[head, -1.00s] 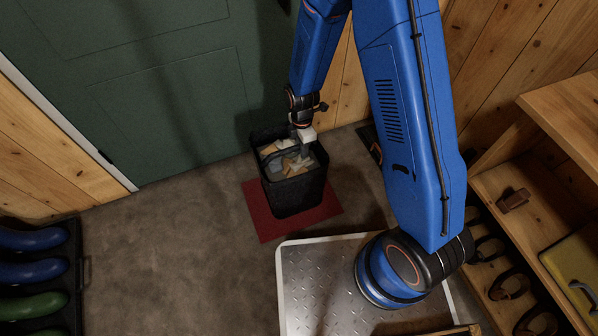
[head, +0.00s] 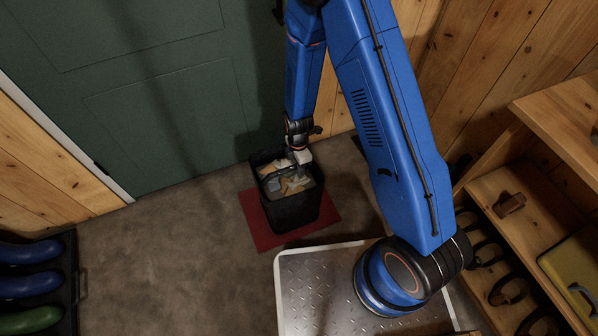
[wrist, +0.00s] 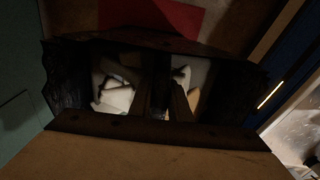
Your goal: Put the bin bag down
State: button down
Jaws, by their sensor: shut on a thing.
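The bin bag (head: 292,211) is a black, open-topped, squarish bag, upright and full of pale and tan scraps. It is over the red mat (head: 256,232) in the head view; I cannot tell whether its bottom touches the mat. My gripper (head: 301,166) points down at the bag's open top and is shut on the bag. In the wrist view the bag's dark rim (wrist: 130,124) surrounds pale scraps, with my gripper's dark fingers (wrist: 163,98) in the middle. The exact grip spot is too dark to make out.
A green door (head: 150,90) stands behind. A metal tread plate (head: 315,285) lies in front of the mat. A wooden shelf (head: 500,180) is at the right, and a dark rack (head: 68,285) with blue and green items at the left. Floor left of the mat is clear.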

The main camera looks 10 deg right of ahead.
jog(key=c, duration=1.6)
grip_release()
jog(key=shift+c, duration=0.2)
jog(key=r, duration=0.4)
jog(key=w+r, duration=0.1)
jog(key=r, duration=0.7)
jog(key=shift+w, duration=0.3)
